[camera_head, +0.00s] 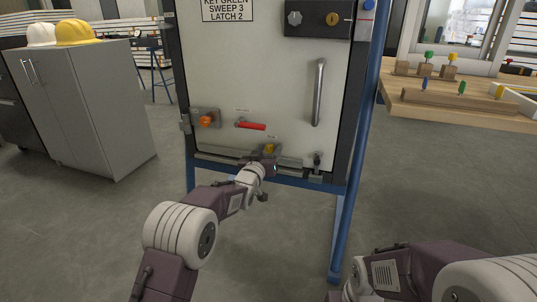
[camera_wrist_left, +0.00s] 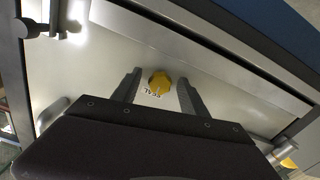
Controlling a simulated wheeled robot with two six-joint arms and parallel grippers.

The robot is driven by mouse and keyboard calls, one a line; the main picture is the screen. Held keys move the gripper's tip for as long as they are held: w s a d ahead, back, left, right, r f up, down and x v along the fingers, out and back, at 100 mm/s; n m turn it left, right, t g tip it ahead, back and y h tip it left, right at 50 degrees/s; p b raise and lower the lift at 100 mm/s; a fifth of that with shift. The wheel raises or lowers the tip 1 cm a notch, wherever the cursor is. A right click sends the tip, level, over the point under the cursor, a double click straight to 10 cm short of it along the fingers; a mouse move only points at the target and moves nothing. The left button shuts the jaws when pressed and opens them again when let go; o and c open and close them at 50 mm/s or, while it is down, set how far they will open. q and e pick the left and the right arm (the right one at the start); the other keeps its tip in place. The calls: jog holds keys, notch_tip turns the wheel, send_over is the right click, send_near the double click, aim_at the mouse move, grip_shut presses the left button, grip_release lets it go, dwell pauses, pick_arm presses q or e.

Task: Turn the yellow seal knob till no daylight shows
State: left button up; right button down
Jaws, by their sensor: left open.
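The yellow seal knob (camera_head: 270,148) sits low on the pale door (camera_head: 262,70), near its bottom edge. In the left wrist view the knob (camera_wrist_left: 159,80) is round, with a SEAL label beside it. My left gripper (camera_head: 268,163) is at the knob, partly hiding it in the head view. In the left wrist view its two fingers (camera_wrist_left: 157,92) are open, one on each side of the knob, with visible gaps to it. A metal strip (camera_wrist_left: 200,48) runs along the door edge near the knob. I cannot tell whether daylight shows there. My right gripper is out of view.
The door also bears an orange knob (camera_head: 206,121), a red lever (camera_head: 251,125), a long handle (camera_head: 319,92) and a latch (camera_head: 317,165). A blue frame (camera_head: 349,190) surrounds it. A grey cabinet (camera_head: 90,100) stands left, a wooden bench (camera_head: 450,118) right.

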pick_arm(q)
grip_shut()
